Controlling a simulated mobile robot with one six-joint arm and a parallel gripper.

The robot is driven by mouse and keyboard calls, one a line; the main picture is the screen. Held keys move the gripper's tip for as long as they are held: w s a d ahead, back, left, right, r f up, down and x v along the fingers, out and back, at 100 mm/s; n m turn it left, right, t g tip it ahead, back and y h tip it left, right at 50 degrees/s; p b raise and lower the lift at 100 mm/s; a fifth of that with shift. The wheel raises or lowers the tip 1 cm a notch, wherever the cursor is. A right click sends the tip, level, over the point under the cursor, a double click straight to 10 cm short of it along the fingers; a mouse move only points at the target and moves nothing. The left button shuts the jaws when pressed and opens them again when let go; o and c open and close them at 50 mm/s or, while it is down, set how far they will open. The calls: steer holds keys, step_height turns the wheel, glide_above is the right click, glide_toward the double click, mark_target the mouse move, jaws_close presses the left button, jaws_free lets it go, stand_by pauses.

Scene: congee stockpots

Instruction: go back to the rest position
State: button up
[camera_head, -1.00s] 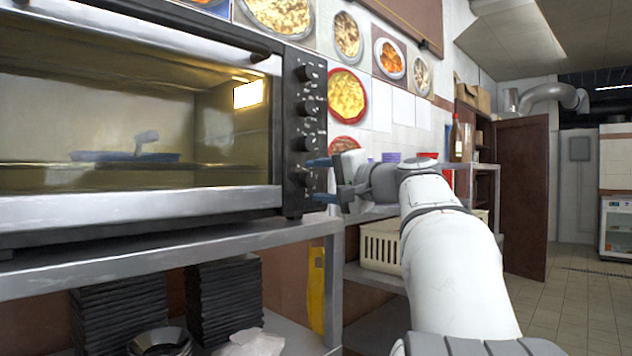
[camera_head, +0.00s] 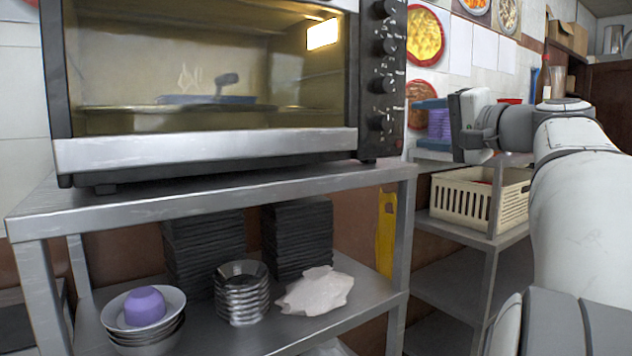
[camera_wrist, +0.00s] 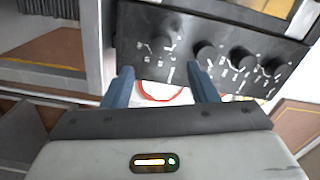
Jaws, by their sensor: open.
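My gripper (camera_head: 432,128) is at the right in the head view, level with the oven's lower knobs and to the right of its control panel. Its two blue fingers are apart. The wrist view shows the open fingers (camera_wrist: 160,88) with nothing between them. The oven's knob panel (camera_wrist: 215,45) lies beyond the fingertips there. My white arm reaches in from the lower right of the head view.
The oven (camera_head: 205,145) stands on a metal shelf (camera_head: 230,190). Below are black tray stacks (camera_head: 205,255), metal bowls (camera_head: 242,295), a purple cup (camera_head: 145,306) in white bowls and a crumpled cloth (camera_head: 318,290). A cream basket (camera_head: 460,200) sits behind my arm.

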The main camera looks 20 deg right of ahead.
steer(key=s+a+f+n+g+h+p, duration=0.1)
steer(key=s+a+f+n+g+p, duration=0.25)
steer(key=a+f+g+p, duration=0.8)
steer(key=s+a+f+n+g+h+p, duration=0.1)
steer(key=s+a+f+n+h+p, duration=0.1)
steer(key=s+p, duration=0.5)
steer(key=s+a+f+n+g+h+p, duration=0.2)
steer(key=s+a+f+n+p, duration=0.3)
steer(key=s+p, duration=0.3)
steer(key=shift+a+f+h, duration=0.6)
steer(key=shift+a+f, duration=0.05)
steer(key=shift+a, duration=0.15)
